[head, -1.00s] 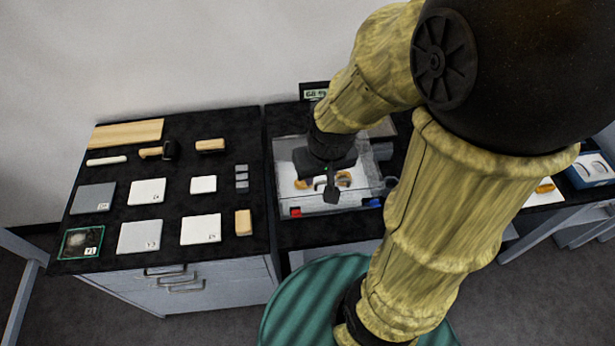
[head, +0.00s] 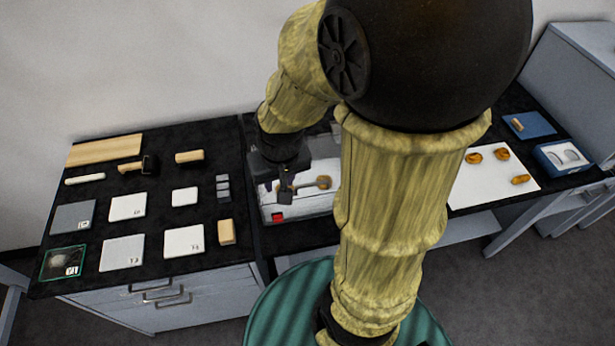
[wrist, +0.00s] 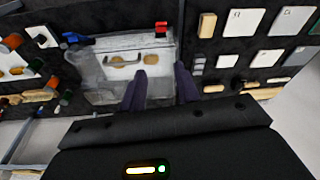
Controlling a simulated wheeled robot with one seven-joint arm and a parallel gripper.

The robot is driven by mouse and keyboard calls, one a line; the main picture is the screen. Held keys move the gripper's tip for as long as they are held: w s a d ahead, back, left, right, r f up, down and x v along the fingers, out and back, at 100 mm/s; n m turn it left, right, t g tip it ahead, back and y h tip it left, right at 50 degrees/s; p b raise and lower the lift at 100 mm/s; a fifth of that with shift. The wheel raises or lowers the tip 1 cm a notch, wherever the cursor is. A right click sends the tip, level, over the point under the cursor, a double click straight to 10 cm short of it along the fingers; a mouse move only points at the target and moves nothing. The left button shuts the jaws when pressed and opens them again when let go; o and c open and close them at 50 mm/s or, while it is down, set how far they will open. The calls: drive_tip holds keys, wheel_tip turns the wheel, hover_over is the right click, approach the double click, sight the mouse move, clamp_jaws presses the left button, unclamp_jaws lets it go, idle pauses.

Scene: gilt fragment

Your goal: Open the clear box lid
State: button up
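The clear box (head: 312,207) stands on the dark bench in the head view, partly behind my arm. A red block (head: 277,217) is at its front left corner. The wrist view shows the box (wrist: 100,95) with a grey handle-like bar (wrist: 123,64) and tan pieces under or near it. The red block (wrist: 161,28) and a blue block (wrist: 80,41) are at its edge. I cannot tell if the lid is fully shut. My gripper (wrist: 162,88) is open and empty, its two fingers apart over one end of the box. In the head view my gripper (head: 286,190) is over the box's left part.
Left of the box, a bench holds white and grey tiles (head: 127,207), grey blocks (head: 222,188), a wooden block (head: 227,232) and brushes or mallets (head: 140,166). At right, a white sheet (head: 470,190) bears brown fragments, beside a blue-and-white box (head: 562,157).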

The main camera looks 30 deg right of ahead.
drive_tip(key=w+d+r+m+g+b, duration=0.3)
drive_tip(key=w+d+m, duration=0.6)
drive_tip(key=m, duration=1)
drive_tip(key=shift+w+d+r+m+g+y, duration=0.15)
drive_tip(key=shift+d+r+m+g+y, duration=0.2)
drive_tip(key=shift+d+r+g, duration=0.45)
drive_tip(key=shift+d+f, duration=0.25)
drive_tip(key=shift+f, duration=0.05)
drive_tip(key=p, duration=0.2)
hover_over(308, 190)
drive_tip(key=w+x, duration=0.1)
drive_tip(key=x, duration=0.4)
drive_tip(key=w+x, duration=0.1)
drive_tip(key=x, duration=0.5)
drive_tip(key=w+d+x, duration=0.1)
drive_tip(key=x, duration=0.4)
drive_tip(key=shift+f, duration=0.6)
clamp_jaws()
